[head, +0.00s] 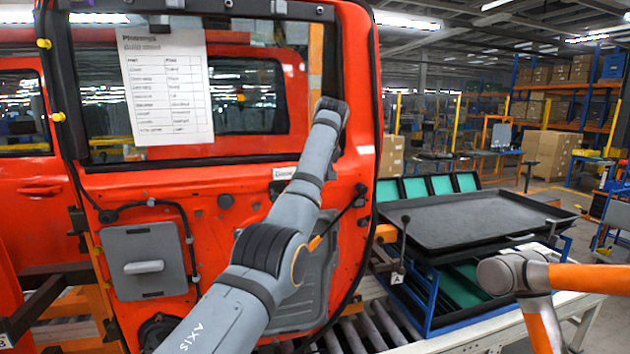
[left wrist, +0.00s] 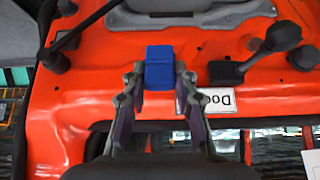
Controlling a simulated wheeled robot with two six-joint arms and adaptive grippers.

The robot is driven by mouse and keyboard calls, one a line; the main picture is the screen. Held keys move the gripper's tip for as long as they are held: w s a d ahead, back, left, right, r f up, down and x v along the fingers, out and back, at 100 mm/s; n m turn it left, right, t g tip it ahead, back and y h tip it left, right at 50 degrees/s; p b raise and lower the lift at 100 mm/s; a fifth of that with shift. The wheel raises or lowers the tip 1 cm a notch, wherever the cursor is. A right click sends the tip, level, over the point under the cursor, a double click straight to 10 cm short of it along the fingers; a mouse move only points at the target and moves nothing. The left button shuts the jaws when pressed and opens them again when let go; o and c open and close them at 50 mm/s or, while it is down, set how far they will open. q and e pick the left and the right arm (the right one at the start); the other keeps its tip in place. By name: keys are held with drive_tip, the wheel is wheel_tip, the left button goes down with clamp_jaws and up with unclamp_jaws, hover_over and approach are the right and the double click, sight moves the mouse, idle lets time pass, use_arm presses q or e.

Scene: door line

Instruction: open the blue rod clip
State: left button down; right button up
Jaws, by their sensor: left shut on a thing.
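The blue rod clip (left wrist: 159,67) is a small blue block on the orange door panel in the left wrist view. My left gripper (left wrist: 158,80) is shut on it, with one finger on each side. In the head view my left arm reaches up over the door (head: 180,195), and its wrist hides the clip and fingertips. A thin dark rod shows beside my arm in the head view; I cannot tell how it meets the clip. My right arm's grey and orange links show at the right edge, but its gripper is out of the picture.
A white label (left wrist: 220,99) sits close beside the right finger. A black latch part (left wrist: 265,50) stands out from the panel. A paper sheet (head: 166,85) hangs on the door window. A black tray (head: 480,222) lies on the bench at right.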

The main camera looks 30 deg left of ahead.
use_arm(q)
drive_tip(key=c, duration=1)
unclamp_jaws()
drive_tip(key=shift+c, duration=0.2)
drive_tip(key=v, duration=1.2)
drive_tip(key=shift+a+f, duration=0.1)
drive_tip(key=shift+f, duration=0.05)
